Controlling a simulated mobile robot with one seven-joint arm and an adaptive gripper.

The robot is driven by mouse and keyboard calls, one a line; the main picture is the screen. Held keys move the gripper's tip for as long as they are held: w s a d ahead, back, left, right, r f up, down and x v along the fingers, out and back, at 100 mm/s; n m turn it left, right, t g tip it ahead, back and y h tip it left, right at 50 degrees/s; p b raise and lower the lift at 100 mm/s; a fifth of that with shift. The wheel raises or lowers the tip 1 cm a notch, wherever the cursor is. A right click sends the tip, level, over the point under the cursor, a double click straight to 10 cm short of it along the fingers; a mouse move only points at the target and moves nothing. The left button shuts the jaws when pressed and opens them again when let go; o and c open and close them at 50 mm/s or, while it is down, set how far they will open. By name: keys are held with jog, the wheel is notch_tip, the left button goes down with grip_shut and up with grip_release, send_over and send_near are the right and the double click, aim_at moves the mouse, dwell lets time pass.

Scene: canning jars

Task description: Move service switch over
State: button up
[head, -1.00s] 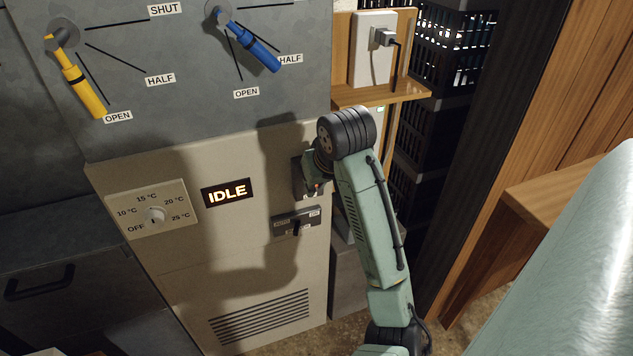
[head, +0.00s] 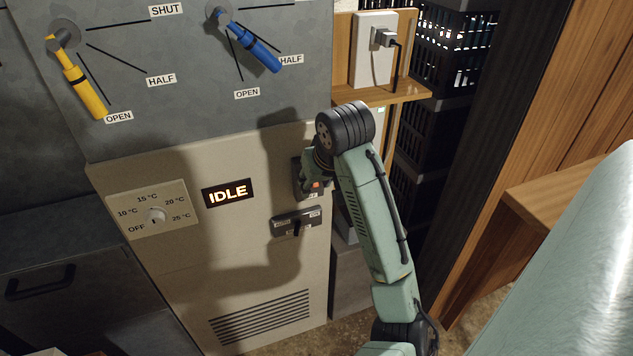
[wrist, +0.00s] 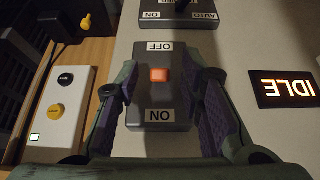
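A dark switch box (wrist: 160,98) with an orange switch piece (wrist: 158,75) and OFF and ON labels is on the beige cabinet front. No label visible here names it as the service switch. My gripper (wrist: 162,82) is open, its two fingers on either side of this box in the wrist view, with the orange piece between them. I cannot tell whether the fingers touch the box. In the head view my gripper (head: 319,172) partly hides the box, but the orange piece (head: 316,185) shows.
Below the box in the head view is a second lever switch (head: 296,222); AUTO and ON labels show in the wrist view. A lit IDLE display (head: 227,193) and temperature dial (head: 155,215) are to the left. Yellow (head: 84,92) and blue (head: 255,48) handles are above. A wooden shelf (head: 385,95) is nearby.

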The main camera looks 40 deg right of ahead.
jog(key=v, duration=1.2)
dwell(0.5)
